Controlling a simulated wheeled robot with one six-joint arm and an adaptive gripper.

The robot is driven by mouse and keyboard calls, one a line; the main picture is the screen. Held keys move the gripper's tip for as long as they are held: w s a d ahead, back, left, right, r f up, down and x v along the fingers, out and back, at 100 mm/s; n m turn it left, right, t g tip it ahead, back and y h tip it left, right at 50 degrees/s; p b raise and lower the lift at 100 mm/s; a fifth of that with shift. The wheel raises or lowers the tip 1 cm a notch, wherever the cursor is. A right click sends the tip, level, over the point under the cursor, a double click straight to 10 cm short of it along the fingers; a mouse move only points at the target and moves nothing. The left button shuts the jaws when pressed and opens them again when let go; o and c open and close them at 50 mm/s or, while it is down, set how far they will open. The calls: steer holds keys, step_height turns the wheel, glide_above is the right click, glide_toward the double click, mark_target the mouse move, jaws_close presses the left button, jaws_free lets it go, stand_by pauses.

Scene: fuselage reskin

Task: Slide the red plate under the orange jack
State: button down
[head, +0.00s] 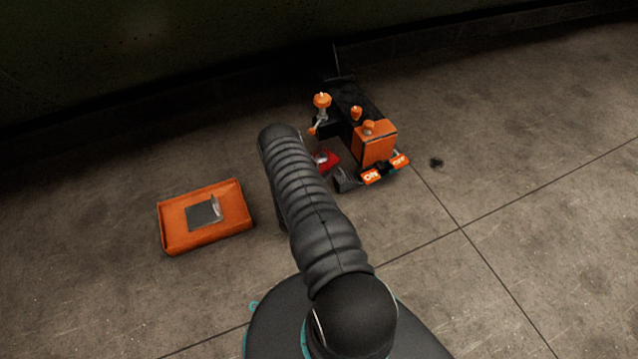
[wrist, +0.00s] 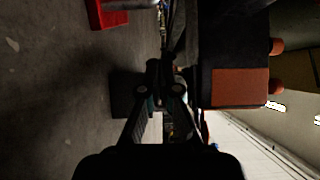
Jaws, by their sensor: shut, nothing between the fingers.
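The orange jack (head: 374,145), an orange and black unit with orange knobs, stands on the floor against the dark wall. Its orange and black side also fills the right of the wrist view (wrist: 240,87). The red plate (head: 331,159) lies at the jack's left side, partly hidden behind my arm; a piece of it shows at the top left of the wrist view (wrist: 108,18). My gripper (wrist: 163,78) is shut and empty, low beside the jack and apart from the plate. Whether the plate reaches under the jack is hidden.
An orange tray (head: 170,234) with a grey square piece (head: 205,214) lies on the floor to the left. An orange ON/OFF switch (head: 385,169) sits at the jack's front. A dark wall (head: 150,50) runs behind.

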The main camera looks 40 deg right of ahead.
mark_target(329, 168)
steer(key=x, duration=0.4)
steer(key=shift+d, duration=0.2)
steer(key=shift+w, duration=0.45)
steer(key=shift+w+a, duration=1.15)
steer(key=shift+w, duration=0.1)
steer(key=shift+b, duration=0.3)
steer(key=shift+w+a+f+b, duration=0.2)
steer(key=shift+w+a+b, duration=0.2)
steer(key=shift+b, duration=0.2)
steer(key=shift+w+a+r+b, duration=0.1)
steer(key=shift+w+a+b, duration=0.25)
steer(key=shift+w+b, duration=0.1)
steer(key=shift+r, duration=0.1)
